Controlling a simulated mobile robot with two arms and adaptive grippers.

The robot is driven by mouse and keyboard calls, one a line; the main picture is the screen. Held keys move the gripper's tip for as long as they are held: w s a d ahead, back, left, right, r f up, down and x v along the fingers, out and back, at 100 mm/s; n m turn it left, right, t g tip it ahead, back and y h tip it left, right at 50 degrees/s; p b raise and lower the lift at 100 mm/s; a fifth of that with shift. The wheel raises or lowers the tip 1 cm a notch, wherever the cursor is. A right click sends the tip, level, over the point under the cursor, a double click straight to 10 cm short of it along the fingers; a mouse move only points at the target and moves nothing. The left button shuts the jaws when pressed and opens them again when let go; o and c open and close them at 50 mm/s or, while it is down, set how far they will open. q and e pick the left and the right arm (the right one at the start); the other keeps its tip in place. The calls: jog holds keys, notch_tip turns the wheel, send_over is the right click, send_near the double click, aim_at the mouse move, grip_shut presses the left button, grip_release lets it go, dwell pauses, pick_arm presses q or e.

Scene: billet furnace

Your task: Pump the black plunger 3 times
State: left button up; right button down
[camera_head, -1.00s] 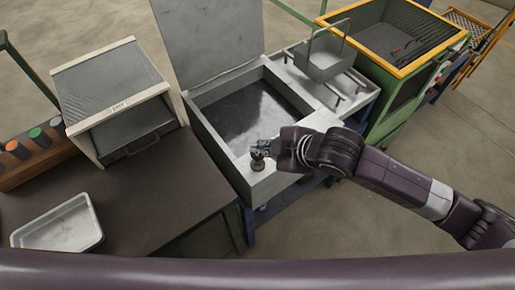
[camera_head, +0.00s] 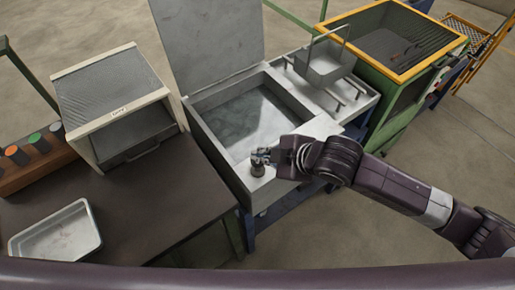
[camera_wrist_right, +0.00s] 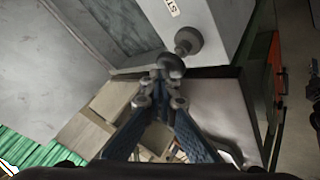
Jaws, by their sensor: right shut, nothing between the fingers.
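The black plunger (camera_head: 257,170) stands on the front rim of the grey tank (camera_head: 228,172). In the right wrist view its round dark knob (camera_wrist_right: 171,66) shows just beyond the fingertips, with its round collar (camera_wrist_right: 188,40) behind it on the pale rim. My right gripper (camera_head: 262,155) is at the top of the plunger, shut with nothing between its fingers. In the right wrist view its blue fingers (camera_wrist_right: 165,88) meet close to the knob; I cannot tell whether they touch it. My left gripper is not in view.
A dark table (camera_head: 165,195) at left holds a pale tray (camera_head: 88,222) and a white-framed box (camera_head: 115,95). The tank's lid (camera_head: 208,45) stands up behind it. A wire-handled basket (camera_head: 325,62) and a yellow-edged green cabinet (camera_head: 392,90) stand at right.

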jog(key=shift+d+f, duration=0.1)
jog(key=shift+f, duration=0.25)
jog(key=shift+s+d+f, duration=0.1)
jog(key=shift+s+f, duration=0.1)
jog(key=shift+f, duration=0.15)
dwell(0.4)
jog(key=shift+p, duration=0.6)
jog(key=shift+r, duration=0.1)
jog(key=r+p, duration=0.4)
jog(key=p, duration=0.1)
jog(key=r+p, duration=0.2)
jog(key=shift+w+r, duration=0.25)
jog(key=shift+r, duration=0.05)
